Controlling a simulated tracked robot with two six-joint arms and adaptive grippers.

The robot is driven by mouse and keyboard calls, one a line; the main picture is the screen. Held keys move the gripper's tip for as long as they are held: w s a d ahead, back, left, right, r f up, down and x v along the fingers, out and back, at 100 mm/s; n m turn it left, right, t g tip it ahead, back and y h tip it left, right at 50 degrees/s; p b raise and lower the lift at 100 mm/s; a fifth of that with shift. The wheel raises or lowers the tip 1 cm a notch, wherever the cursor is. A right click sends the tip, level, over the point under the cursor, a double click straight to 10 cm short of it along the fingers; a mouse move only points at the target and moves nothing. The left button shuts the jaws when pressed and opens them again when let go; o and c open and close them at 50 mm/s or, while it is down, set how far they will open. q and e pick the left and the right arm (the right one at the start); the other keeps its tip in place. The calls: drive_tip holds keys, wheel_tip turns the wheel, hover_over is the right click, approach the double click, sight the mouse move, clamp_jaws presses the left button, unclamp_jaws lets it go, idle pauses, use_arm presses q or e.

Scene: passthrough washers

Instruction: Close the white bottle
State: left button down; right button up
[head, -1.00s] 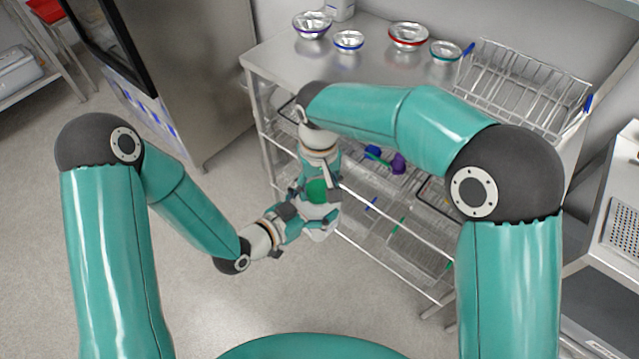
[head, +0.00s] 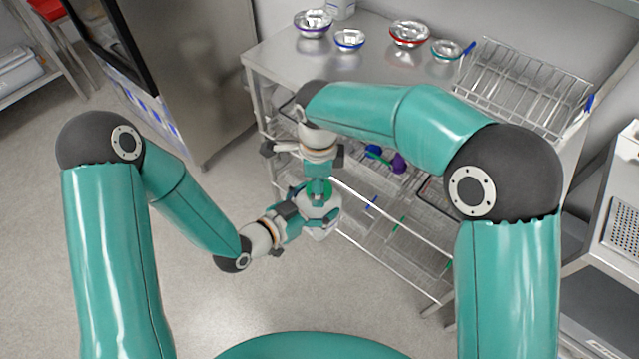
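The white bottle (head: 326,229) is in the middle of the head view, held off the floor in front of the wire-shelf table. Its green cap (head: 328,188) shows at its top, partly covered by my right gripper. My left gripper (head: 308,210) comes in from the lower left and is shut around the bottle's body. My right gripper (head: 318,187) points down from above with its fingers at the cap. The fingers are seen edge-on, so their grip on the cap is unclear. How the cap sits on the bottle's neck is hidden.
A steel table (head: 285,57) stands behind, with several metal bowls (head: 409,34) and a wire dish rack (head: 525,85) on top. Its lower wire shelves (head: 400,235) lie close behind the bottle. A steel cabinet (head: 190,70) stands at the left. The floor at front left is clear.

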drive_tip(key=m, duration=0.7)
drive_tip(key=o, duration=0.8)
drive_tip(key=shift+r, duration=2.25)
drive_tip(key=shift+c, duration=0.6)
